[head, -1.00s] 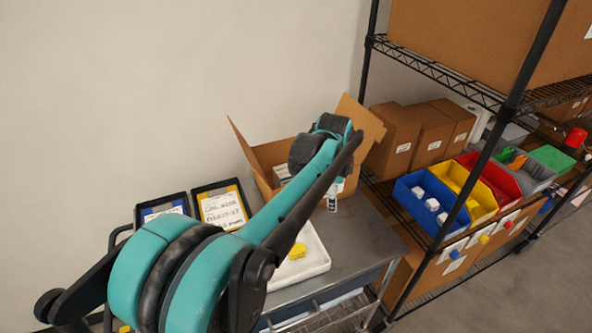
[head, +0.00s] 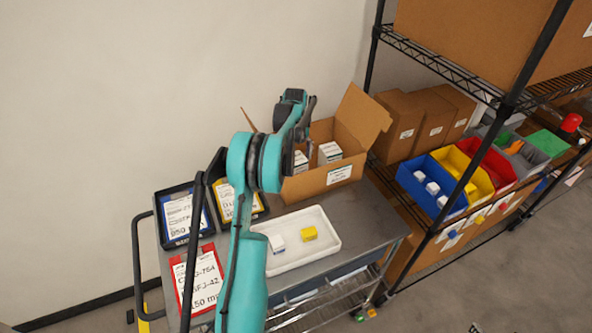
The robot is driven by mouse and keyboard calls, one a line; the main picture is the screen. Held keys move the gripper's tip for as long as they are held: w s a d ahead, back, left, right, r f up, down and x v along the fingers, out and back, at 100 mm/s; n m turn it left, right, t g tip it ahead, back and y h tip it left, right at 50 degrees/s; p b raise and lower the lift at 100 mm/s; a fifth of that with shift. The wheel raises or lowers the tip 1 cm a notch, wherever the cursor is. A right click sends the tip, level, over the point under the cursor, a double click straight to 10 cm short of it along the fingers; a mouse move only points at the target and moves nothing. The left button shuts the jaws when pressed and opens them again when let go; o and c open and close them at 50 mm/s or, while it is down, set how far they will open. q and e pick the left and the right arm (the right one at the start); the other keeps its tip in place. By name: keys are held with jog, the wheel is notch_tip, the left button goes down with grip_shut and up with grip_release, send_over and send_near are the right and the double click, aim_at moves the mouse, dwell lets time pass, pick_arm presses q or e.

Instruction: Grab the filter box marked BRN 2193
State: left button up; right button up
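An open cardboard box (head: 318,184) stands at the back of the grey cart. Two small white boxes show in it, one at the right (head: 329,152) and one at the left (head: 300,161), partly behind my arm. Their print is too small to read, so I cannot tell which is BRN 2193. My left gripper (head: 303,118) is above the left part of the cardboard box, seen edge-on. Its finger opening is not clear, and no held object shows. My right gripper is not in view.
A white tray (head: 328,255) on the cart holds a white piece (head: 277,243) and a yellow cube (head: 309,234). Blue (head: 179,215), yellow (head: 226,202) and red (head: 198,279) framed cards lie left. A wire shelf with cartons (head: 395,127) and coloured bins (head: 432,187) stands right.

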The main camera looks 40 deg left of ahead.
pick_arm(q)
notch_tip(320, 180, down, 4)
jog(key=shift+w+f+b, duration=0.15)
jog(key=shift+f+b, duration=0.1)
jog(key=shift+b, duration=0.25)
jog(key=shift+d+r, duration=0.1)
jog(key=shift+r, duration=0.05)
jog(key=c, duration=1.6)
